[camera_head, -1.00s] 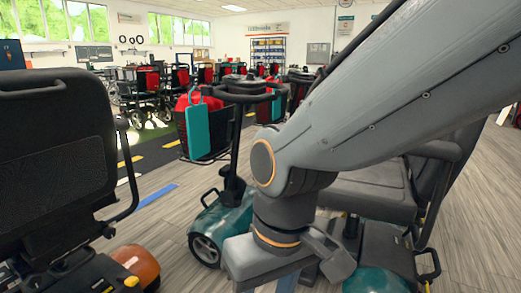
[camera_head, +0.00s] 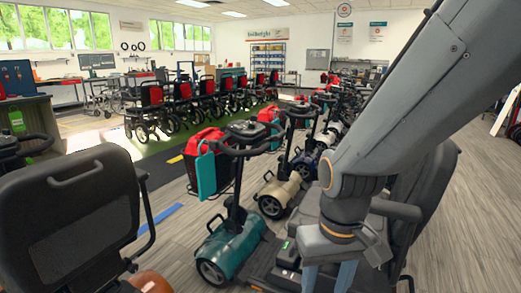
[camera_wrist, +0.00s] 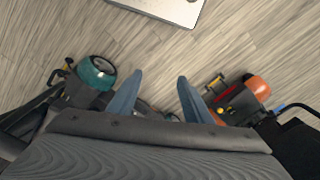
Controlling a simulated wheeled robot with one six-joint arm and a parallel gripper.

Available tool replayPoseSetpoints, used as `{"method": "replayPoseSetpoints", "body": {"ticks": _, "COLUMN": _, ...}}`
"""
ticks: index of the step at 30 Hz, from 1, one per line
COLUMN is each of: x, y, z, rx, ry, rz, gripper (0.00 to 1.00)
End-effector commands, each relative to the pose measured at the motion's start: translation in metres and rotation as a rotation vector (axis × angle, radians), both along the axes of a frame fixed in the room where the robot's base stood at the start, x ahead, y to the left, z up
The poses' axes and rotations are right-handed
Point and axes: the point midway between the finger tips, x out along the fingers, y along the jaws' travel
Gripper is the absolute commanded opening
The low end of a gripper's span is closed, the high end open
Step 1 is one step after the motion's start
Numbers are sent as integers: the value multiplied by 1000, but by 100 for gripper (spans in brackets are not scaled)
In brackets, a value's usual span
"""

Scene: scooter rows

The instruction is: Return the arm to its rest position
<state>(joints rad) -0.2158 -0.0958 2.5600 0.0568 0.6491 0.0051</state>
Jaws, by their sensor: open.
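My arm (camera_head: 400,110) comes in from the upper right of the head view and bends downward at the elbow. My gripper (camera_head: 327,283) hangs at the bottom of that view, its fingers pointing down and cut off by the frame edge. In the wrist view my gripper (camera_wrist: 160,78) shows two blue-grey fingers spread apart, with only bare floor between the tips. It holds nothing.
A teal scooter (camera_head: 233,245) with a red bag stands left of my gripper. A black seat (camera_head: 70,220) is at the near left, another seat (camera_head: 425,190) behind my arm. Scooters line up behind. Wood floor (camera_head: 480,230) is free at right. A white panel (camera_wrist: 165,8) lies ahead.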

Motion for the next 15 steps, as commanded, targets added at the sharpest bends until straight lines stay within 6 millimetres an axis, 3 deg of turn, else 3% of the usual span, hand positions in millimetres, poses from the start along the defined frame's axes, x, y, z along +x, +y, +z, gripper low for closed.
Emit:
{"method": "replayPoseSetpoints", "body": {"ticks": 1, "x": -4, "y": -8, "z": 18, "rx": -4, "ry": 5, "rz": -22, "gripper": 45}}
{"method": "replayPoseSetpoints", "body": {"ticks": 6, "x": -10, "y": -33, "z": 49, "rx": -17, "ry": 12, "rz": -83, "gripper": 45}}
{"method": "replayPoseSetpoints", "body": {"ticks": 15, "x": -19, "y": -66, "z": 84, "rx": -31, "ry": 23, "rz": -162, "gripper": 45}}
